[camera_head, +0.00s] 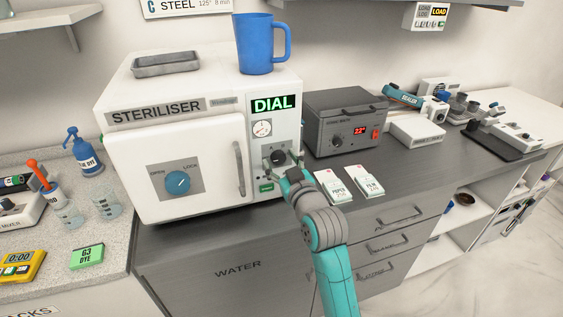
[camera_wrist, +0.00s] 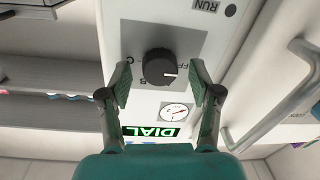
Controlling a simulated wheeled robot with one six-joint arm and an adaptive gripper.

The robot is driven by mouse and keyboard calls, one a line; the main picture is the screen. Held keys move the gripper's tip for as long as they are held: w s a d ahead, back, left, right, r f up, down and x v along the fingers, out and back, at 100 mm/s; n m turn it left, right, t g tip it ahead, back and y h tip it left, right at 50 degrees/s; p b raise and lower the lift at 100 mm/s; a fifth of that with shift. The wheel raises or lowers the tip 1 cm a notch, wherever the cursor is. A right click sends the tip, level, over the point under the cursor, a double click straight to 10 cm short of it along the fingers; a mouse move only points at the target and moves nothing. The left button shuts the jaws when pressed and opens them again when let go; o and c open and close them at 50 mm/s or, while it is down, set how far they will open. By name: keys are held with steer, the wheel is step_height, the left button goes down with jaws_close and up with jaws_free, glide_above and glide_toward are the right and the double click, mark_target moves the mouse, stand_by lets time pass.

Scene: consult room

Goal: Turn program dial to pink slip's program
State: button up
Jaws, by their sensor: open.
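The steriliser (camera_head: 172,140) is a white box on the dark counter. Its program dial (camera_wrist: 158,67) is a black knob on a grey plate, with a white mark pointing right in the wrist view, which looks upside down. My gripper (camera_wrist: 160,82) is open, with one finger on each side of the dial and gaps showing. In the head view my gripper (camera_head: 284,160) is at the steriliser's right panel and partly hides the dial. I cannot make out a pink slip.
A green DIAL display (camera_head: 273,104) and a gauge (camera_head: 262,128) are above the dial. The door handle (camera_head: 240,168) is close to its left. A blue mug (camera_head: 256,45) stands on top.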

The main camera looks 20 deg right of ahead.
steer(key=c, duration=1.1)
steer(key=shift+c, duration=0.2)
steer(key=shift+m, duration=0.4)
steer(key=m, duration=0.5)
steer(key=shift+m, duration=0.3)
steer(key=m, duration=0.5)
steer(key=shift+f+m+t, duration=0.1)
steer(key=shift+m+t, duration=0.2)
steer(key=m+h, duration=0.1)
steer(key=m, duration=0.5)
steer(key=shift+m, duration=0.4)
steer(key=m, duration=0.6)
steer(key=shift+f+h, duration=0.1)
steer(key=shift+h, duration=0.2)
